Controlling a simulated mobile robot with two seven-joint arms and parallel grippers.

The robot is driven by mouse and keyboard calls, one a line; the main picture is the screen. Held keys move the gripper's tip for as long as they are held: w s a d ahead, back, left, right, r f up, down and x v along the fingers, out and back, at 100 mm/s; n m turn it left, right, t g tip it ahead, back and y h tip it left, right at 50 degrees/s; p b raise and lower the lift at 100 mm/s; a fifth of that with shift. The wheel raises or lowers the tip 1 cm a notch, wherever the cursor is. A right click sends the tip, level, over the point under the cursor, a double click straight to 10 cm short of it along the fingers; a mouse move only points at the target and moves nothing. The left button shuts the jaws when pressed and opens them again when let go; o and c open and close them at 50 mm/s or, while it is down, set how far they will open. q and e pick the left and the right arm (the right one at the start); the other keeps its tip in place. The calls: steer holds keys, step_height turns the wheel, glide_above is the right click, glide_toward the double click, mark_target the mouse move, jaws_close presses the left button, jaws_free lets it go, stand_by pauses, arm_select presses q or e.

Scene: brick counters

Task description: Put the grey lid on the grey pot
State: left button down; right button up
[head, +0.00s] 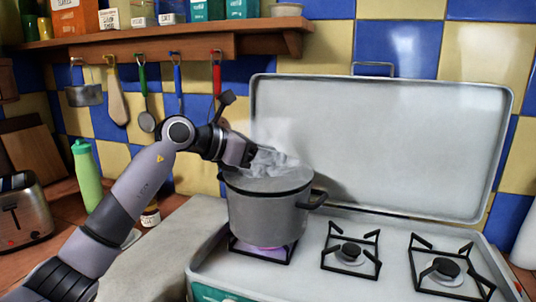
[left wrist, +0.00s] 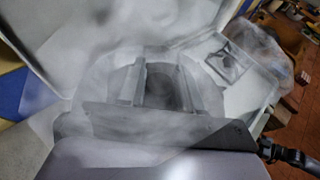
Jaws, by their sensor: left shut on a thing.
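The grey pot (head: 266,219) stands upright on the left burner of the stove, its dark side handle pointing right. The grey lid (head: 285,182) is at the pot's mouth; it appears level, but steam hides whether it rests fully on the rim. My left gripper (head: 252,156) reaches in from the left over the pot and is shut on the lid, apparently at its knob. In the left wrist view my fingers (left wrist: 160,85) are close together around a dark part, with the lid (left wrist: 100,65) blurred by steam beneath. My right gripper is out of view.
The raised stove cover (head: 385,140) stands behind the pot. Two free burners (head: 350,252) are to the right. A green bottle (head: 87,175) and a toaster (head: 22,212) stand at left. Utensils hang under the shelf (head: 140,45) above my arm.

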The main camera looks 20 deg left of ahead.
arm_select(q)
steer(key=shift+f, duration=0.55)
stand_by(3.0)
steer(key=c, duration=0.7)
jaws_free()
steer(key=shift+o, duration=0.2)
steer(key=shift+f, duration=0.1)
